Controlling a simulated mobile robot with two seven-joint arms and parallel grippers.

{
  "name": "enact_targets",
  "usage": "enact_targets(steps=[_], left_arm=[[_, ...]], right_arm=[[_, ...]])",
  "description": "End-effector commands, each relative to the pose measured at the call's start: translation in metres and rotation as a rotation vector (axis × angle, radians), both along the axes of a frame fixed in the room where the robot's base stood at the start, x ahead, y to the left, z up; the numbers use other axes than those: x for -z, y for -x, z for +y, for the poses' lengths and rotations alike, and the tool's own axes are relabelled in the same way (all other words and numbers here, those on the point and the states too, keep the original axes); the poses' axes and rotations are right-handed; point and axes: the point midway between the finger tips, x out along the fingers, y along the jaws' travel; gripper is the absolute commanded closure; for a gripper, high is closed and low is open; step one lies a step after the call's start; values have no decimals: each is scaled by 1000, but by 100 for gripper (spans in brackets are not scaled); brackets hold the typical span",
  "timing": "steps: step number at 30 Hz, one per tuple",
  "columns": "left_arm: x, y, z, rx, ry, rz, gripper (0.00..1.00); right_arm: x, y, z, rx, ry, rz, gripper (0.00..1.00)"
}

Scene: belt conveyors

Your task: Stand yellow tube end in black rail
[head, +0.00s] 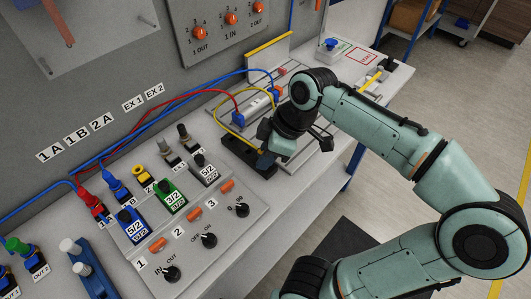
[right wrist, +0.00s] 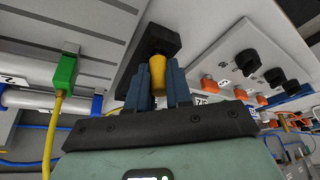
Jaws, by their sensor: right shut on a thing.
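The black rail (head: 236,152) lies on the grey bench left of my right gripper (head: 266,158) in the head view. In the right wrist view, my right gripper (right wrist: 158,82) has its blue fingers shut on the yellow tube end (right wrist: 157,72). The tube end points at the black rail (right wrist: 143,58), right at its face; I cannot tell whether it sits in a hole. The yellow tube (head: 224,122) loops from the back fittings down toward the rail. The gripper hides the held end in the head view. My left gripper is not in view.
A valve panel with black knobs (head: 172,273) and coloured valves fills the front of the bench. A red tube and blue tubes (head: 150,104) run along the back. A green fitting (right wrist: 65,72) with a yellow tube shows in the wrist view. The floor to the right is open.

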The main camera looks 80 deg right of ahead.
Motion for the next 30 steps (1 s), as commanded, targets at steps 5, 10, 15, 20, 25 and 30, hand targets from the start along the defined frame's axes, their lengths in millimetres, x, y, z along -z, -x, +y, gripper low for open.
enact_targets(steps=[5,10,15,20,25,30], left_arm=[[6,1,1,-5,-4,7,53],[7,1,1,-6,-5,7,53],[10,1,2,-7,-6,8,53],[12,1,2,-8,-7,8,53],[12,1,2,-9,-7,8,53],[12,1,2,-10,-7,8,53]], right_arm=[[2,0,0,0,0,0,100],[2,0,0,0,0,0,100],[6,0,0,0,0,1,100],[10,0,0,0,0,1,100],[11,0,0,0,-2,4,100],[12,0,1,-2,-6,8,50]])
